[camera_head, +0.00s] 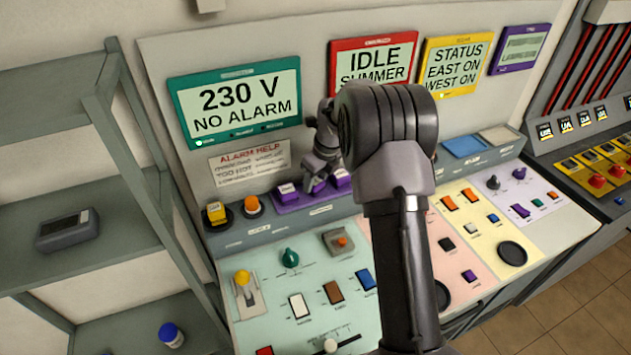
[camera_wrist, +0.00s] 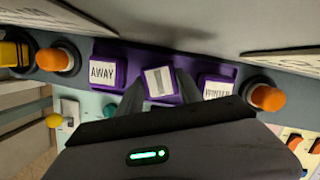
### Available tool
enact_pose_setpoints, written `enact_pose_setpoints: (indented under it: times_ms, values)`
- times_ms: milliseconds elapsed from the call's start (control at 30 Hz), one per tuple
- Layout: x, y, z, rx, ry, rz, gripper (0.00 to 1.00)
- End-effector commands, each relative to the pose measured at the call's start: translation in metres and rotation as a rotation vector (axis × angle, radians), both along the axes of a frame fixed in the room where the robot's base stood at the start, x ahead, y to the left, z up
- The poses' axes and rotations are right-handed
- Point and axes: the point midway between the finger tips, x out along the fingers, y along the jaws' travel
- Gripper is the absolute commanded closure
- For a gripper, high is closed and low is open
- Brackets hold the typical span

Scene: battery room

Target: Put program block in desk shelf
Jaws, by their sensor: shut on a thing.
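My gripper (camera_head: 317,178) is at the purple holder (camera_head: 314,207) on the console's back ledge. In the wrist view, the two dark fingers of my gripper (camera_wrist: 160,92) are shut on the middle purple program block (camera_wrist: 159,80), which has a white label I cannot read. It sits in or just over the holder; I cannot tell which. A block labelled AWAY (camera_wrist: 103,72) is on its left and one labelled WINTER (camera_wrist: 217,90) on its right. I cannot tell for sure which part is the desk shelf.
Orange buttons (camera_wrist: 57,60) (camera_wrist: 267,97) flank the holder. A sloping panel (camera_head: 262,325) with switches and knobs lies in front. Display screens (camera_head: 236,102) stand behind. A grey shelf rack (camera_head: 75,190) at the left holds a grey device (camera_head: 68,231) and a blue-capped jar (camera_head: 171,335).

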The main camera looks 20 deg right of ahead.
Motion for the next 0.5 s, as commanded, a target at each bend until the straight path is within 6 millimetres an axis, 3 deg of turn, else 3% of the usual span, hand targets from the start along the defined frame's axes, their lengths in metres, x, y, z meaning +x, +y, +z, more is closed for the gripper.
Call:
enact_pose_setpoints:
  times_ms: [200, 233, 333, 500]
  values:
    - [-0.0002, -0.0001, -0.0043, 0.000, 0.000, 0.000, 0.99]
    - [-0.0004, -0.0001, -0.0038, 0.000, 0.001, 0.000, 0.53]
    - [-0.0004, -0.0001, -0.0031, 0.000, 0.001, 0.000, 0.35]
    - [-0.0004, -0.0001, -0.0030, 0.000, 0.001, 0.000, 0.35]
